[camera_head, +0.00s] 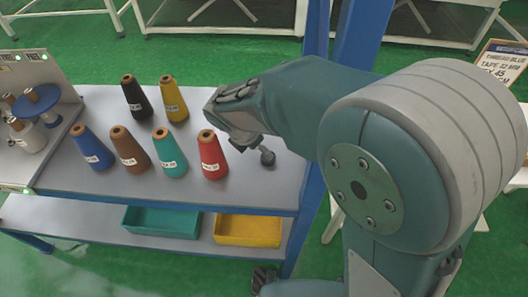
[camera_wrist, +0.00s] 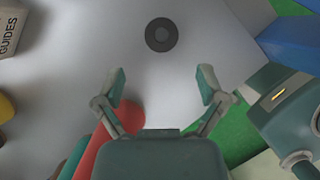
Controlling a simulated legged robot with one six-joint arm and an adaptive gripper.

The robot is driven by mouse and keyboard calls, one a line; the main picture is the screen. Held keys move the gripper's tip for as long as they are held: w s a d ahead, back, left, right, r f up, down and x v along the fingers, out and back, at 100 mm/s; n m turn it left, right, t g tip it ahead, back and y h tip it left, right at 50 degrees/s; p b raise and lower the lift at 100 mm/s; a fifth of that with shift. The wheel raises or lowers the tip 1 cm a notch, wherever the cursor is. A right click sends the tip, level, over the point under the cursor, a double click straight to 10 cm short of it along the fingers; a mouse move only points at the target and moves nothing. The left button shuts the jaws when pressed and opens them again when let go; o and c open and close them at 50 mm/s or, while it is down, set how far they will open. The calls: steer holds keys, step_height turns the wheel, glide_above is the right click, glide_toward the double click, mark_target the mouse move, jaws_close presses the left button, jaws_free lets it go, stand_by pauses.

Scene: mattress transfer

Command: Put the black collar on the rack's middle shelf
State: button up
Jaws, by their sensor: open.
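The black collar (camera_wrist: 161,34), a dark ring with a darker centre, lies flat on the grey tabletop (camera_wrist: 215,35) in the upper middle of the wrist view. My gripper (camera_wrist: 162,86) is open and empty, its two fingers spread below the collar in that view and apart from it. In the head view my gripper (camera_head: 254,149) is over the right part of the grey tabletop (camera_head: 75,188), just right of the red cone (camera_head: 212,158). No rack with a middle shelf is clearly recognisable.
Blue, brown, teal, black and yellow thread cones stand left of the red cone. A lower shelf (camera_head: 85,222) holds a teal tray (camera_head: 160,222) and a yellow tray (camera_head: 248,230). A "GUIDES" box (camera_wrist: 12,32) and a blue post (camera_wrist: 295,42) flank the collar.

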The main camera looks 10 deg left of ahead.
steer(key=v, duration=0.5)
stand_by(0.4)
